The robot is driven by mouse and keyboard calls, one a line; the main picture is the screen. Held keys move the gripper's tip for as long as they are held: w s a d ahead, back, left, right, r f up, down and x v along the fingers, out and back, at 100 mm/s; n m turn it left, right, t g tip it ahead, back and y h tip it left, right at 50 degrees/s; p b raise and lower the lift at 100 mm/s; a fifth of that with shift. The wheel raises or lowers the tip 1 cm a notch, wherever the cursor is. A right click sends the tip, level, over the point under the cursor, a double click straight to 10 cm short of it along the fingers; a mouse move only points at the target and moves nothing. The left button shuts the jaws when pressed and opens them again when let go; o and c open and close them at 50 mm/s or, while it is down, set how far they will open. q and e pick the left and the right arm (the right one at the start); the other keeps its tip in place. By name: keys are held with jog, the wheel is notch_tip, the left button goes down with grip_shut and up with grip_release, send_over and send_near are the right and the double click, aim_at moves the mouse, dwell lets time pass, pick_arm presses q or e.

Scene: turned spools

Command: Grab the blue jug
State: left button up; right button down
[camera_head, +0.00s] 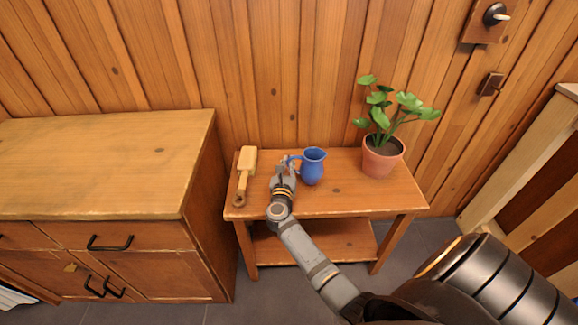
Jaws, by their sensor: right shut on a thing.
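The blue jug (313,167) stands upright on the small wooden table (350,202), a little left of the table's middle. Its handle side faces left, towards my right gripper (287,164). My right gripper reaches in from the front and is shut on the jug's handle at its left side. The gripper's fingers partly hide the handle. The jug appears to rest on the tabletop. My left gripper is not in view.
A wooden brush (245,172) lies left of my right gripper, close to it. A potted plant (381,158) stands right of the jug. A wooden cabinet (110,160) stands at the left. The plank wall (290,70) is right behind the table.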

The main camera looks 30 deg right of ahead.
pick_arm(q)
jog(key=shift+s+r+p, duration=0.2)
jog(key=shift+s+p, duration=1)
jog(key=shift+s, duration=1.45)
pick_arm(e)
jog(key=shift+r, duration=3.95)
